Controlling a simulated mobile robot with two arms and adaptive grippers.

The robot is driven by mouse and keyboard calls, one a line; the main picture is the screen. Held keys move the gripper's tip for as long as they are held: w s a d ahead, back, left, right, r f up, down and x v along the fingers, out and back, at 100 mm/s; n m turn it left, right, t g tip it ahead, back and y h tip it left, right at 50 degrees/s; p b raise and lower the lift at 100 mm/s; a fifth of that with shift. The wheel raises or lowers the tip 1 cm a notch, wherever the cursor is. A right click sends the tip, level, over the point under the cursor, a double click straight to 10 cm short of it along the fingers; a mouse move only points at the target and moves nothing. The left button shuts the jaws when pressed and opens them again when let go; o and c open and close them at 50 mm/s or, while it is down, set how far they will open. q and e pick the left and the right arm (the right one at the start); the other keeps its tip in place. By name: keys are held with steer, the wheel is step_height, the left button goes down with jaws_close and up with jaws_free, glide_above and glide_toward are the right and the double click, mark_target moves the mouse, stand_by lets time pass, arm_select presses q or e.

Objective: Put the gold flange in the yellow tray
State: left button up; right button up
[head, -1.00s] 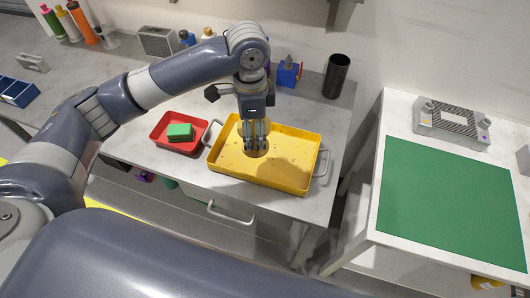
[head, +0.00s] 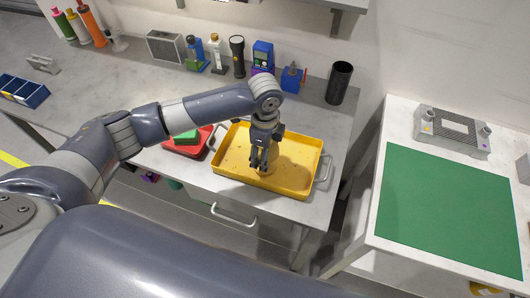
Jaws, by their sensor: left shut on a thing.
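The yellow tray (head: 228,172) sits on the grey bench in the head view, near its front edge. My left gripper (head: 263,168) points down over the inside of the tray. It is shut on the gold flange (head: 270,168), which shows only in part behind the fingers. The flange's colour is close to the tray's, and I cannot tell whether it touches the tray floor. My right gripper is not in view.
A red tray (head: 183,151) with a green block (head: 186,137) stands left of the yellow tray, partly behind my arm. A black cup (head: 339,83), a blue box (head: 292,78) and a flashlight (head: 237,57) stand behind. A green mat (head: 450,205) lies on the right table.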

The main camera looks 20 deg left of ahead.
arm_select(q)
steer(key=shift+f, duration=0.5)
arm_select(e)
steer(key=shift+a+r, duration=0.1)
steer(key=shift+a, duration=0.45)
arm_select(q)
steer(key=o, duration=1.3)
steer(key=shift+f, duration=0.15)
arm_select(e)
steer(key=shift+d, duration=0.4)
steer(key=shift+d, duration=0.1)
arm_select(q)
step_height(320, 180, up, 11)
steer(key=shift+r+b, duration=0.2)
steer(key=shift+b, duration=0.7)
steer(key=shift+r, duration=0.5)
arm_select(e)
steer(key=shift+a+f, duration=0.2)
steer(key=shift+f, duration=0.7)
